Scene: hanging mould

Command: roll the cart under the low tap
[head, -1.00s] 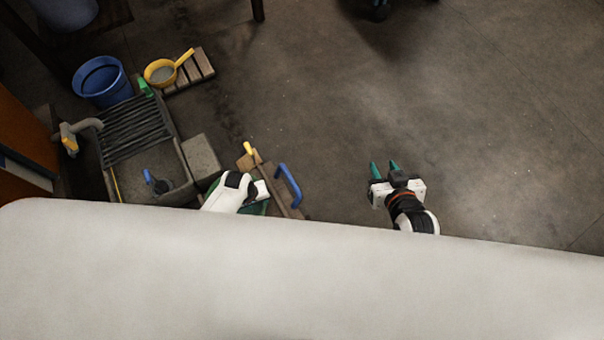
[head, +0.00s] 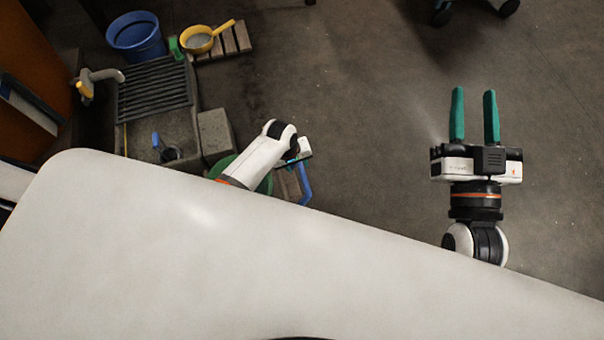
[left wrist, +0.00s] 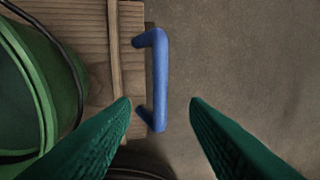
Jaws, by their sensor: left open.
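The wooden cart (left wrist: 90,40) has a blue handle (left wrist: 161,75) on its edge and carries a green bucket (left wrist: 60,85). In the head view my left arm covers much of the cart, but the handle (head: 304,185) and part of the green bucket (head: 225,168) show. My left gripper (left wrist: 161,102) is open, with the handle between its fingertips in the picture; I cannot tell whether they touch it. A grey tap with a yellow end (head: 98,82) is at the left by the stone sink. A blue-handled fitting (head: 162,147) is at the sink's near end. My right gripper (head: 474,95) is open and empty.
A grey block (head: 215,132) stands between the sink (head: 185,120) and cart. A blue bucket (head: 136,38) and a yellow pan (head: 198,40) on a slatted board (head: 238,42) stand behind. The floor (head: 350,90) between my grippers and beyond is clear.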

